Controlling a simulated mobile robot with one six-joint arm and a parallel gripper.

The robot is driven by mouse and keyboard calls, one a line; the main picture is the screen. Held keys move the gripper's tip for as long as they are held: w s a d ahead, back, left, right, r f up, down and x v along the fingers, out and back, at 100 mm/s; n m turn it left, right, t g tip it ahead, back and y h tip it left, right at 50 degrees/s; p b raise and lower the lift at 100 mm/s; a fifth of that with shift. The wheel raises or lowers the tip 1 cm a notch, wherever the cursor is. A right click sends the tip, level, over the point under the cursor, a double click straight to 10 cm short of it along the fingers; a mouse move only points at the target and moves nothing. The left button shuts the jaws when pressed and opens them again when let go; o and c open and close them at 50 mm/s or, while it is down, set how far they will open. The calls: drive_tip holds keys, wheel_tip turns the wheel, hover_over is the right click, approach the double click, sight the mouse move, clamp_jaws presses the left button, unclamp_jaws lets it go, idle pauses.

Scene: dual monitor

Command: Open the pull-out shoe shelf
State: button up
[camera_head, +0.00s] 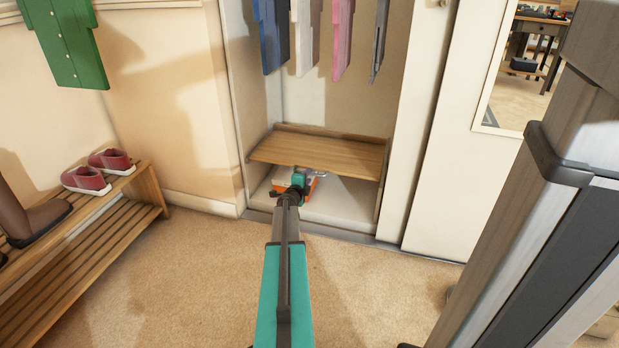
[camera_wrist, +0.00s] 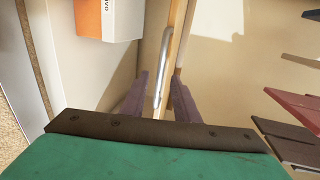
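The pull-out shoe shelf (camera_head: 320,152) is a wooden board low in the closet, with a raised back edge. In the wrist view its front edge (camera_wrist: 182,40) runs up and down the picture, with a slim silver handle (camera_wrist: 161,72) along it. My gripper (camera_head: 298,178) is at the shelf's front edge, left of its middle. In the wrist view my gripper (camera_wrist: 160,84) has its two dark fingers apart, one on either side of the handle's lower end. I see no contact with the handle. My gripper hides part of the front edge in the head view.
An orange and white box (camera_wrist: 108,18) lies below the shelf. Clothes (camera_head: 305,35) hang above it. A slatted bench (camera_head: 75,240) with red shoes (camera_head: 98,170) stands at left. The carpet (camera_head: 370,285) before the closet is clear. A mirror (camera_head: 520,75) is at right.

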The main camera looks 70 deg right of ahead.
drive_tip(key=shift+b+x, duration=0.6)
drive_tip(key=shift+x, duration=1.4)
clamp_jaws()
drive_tip(key=shift+a, duration=0.15)
drive_tip(key=shift+s, duration=0.15)
